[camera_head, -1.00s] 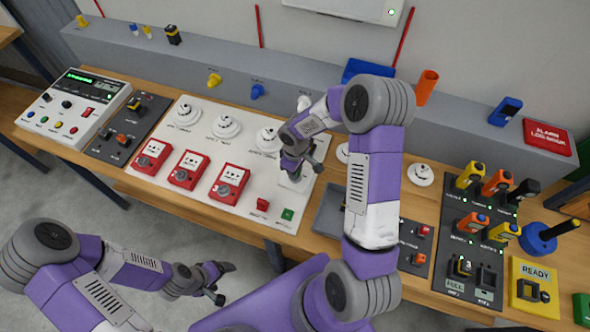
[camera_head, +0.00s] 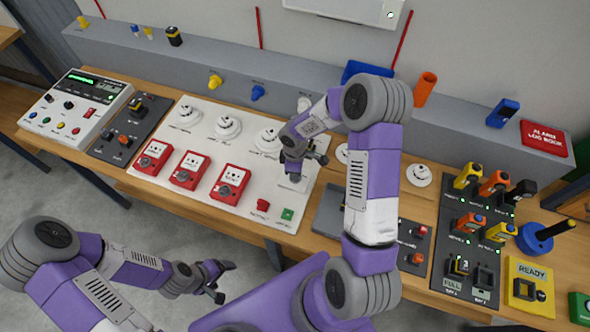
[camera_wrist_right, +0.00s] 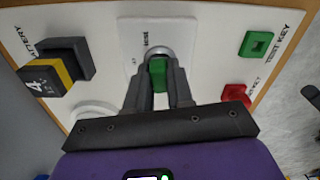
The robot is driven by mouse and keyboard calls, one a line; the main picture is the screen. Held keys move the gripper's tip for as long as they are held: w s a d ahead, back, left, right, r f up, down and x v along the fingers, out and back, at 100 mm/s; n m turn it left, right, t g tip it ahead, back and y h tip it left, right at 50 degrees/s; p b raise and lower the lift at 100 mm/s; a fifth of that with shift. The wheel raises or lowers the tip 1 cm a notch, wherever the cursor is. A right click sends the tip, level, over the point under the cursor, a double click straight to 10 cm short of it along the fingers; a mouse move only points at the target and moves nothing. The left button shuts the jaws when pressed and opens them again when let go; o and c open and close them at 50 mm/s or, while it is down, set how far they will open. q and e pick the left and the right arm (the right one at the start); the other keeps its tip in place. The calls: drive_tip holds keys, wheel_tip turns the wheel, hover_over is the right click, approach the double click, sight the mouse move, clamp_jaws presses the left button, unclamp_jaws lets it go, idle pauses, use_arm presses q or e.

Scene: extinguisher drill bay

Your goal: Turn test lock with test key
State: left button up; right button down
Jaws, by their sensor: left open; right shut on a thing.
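My right gripper (camera_wrist_right: 158,82) is shut on the green test key (camera_wrist_right: 158,74), which stands at the round silver test lock (camera_wrist_right: 153,52) on a white plate. The key's tip is hidden, so how deep it sits cannot be told. In the head view the right gripper (camera_head: 292,172) is over the right part of the white panel (camera_head: 245,207); its wrist hides most of the lock. The green test key holder (camera_wrist_right: 257,44) looks empty, right of the lock in the wrist view. My left gripper (camera_head: 221,282) is open and empty, low in front of the bench.
A red key holder (camera_wrist_right: 236,93) is near the green one. A battery (camera_wrist_right: 47,80) with a yellow band sits left of the lock in the wrist view. Red call points (camera_head: 190,170) and white detectors (camera_head: 227,126) fill the panel's left. A grey tray (camera_head: 329,212) lies right.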

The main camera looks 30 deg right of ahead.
drive_tip(key=c, duration=0.6)
unclamp_jaws()
drive_tip(key=shift+r, duration=0.1)
drive_tip(key=shift+r+p, duration=2.55)
drive_tip(key=shift+r, duration=0.9)
drive_tip(key=shift+s+f, duration=0.1)
drive_tip(key=shift+s, duration=0.05)
